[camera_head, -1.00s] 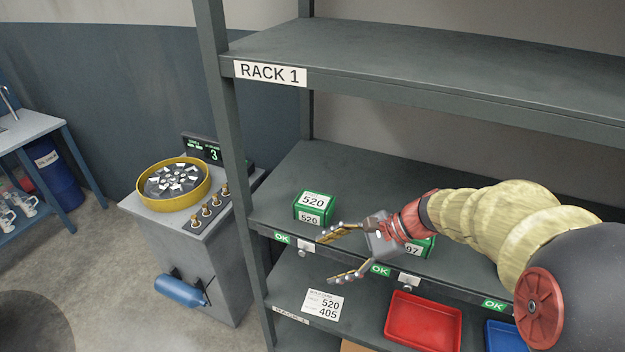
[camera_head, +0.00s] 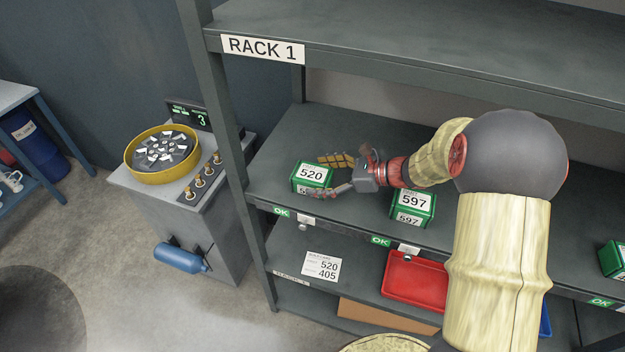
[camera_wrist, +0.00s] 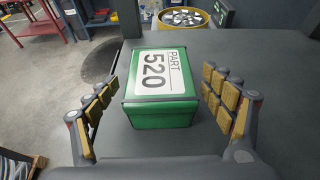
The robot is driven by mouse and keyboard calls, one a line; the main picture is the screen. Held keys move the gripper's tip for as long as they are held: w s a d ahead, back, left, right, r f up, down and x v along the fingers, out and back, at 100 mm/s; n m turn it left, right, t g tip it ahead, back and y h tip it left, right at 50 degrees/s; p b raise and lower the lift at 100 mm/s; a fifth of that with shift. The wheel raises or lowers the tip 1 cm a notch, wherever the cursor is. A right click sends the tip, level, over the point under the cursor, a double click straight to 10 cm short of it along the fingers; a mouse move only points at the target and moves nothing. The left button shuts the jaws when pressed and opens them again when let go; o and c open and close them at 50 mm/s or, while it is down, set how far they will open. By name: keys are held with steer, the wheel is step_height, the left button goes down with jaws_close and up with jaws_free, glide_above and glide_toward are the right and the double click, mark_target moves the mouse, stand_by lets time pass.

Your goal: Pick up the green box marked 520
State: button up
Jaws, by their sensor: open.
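The green box marked 520 (camera_head: 311,174) sits upright on the middle shelf of Rack 1, near its left end. My gripper (camera_head: 332,175) is open just to the right of the box, its fingers pointing left toward it. In the wrist view the box (camera_wrist: 160,112) stands centred between the two open, padded fingers (camera_wrist: 162,105), with a gap on each side. Its white label reading PART 520 faces up. In the head view the near finger hides part of the box's front label.
A green box marked 597 (camera_head: 411,212) stands to the right on the same shelf (camera_head: 270,185), under my arm. Another green box (camera_head: 612,258) is at the far right. The upper shelf (camera_head: 400,55) hangs above. A machine with a yellow bowl (camera_head: 162,153) stands left of the rack.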

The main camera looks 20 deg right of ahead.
steer(key=shift+x, duration=1.2)
steer(key=c, duration=0.3)
steer(key=shift+r, duration=0.1)
steer(key=c, duration=1.4)
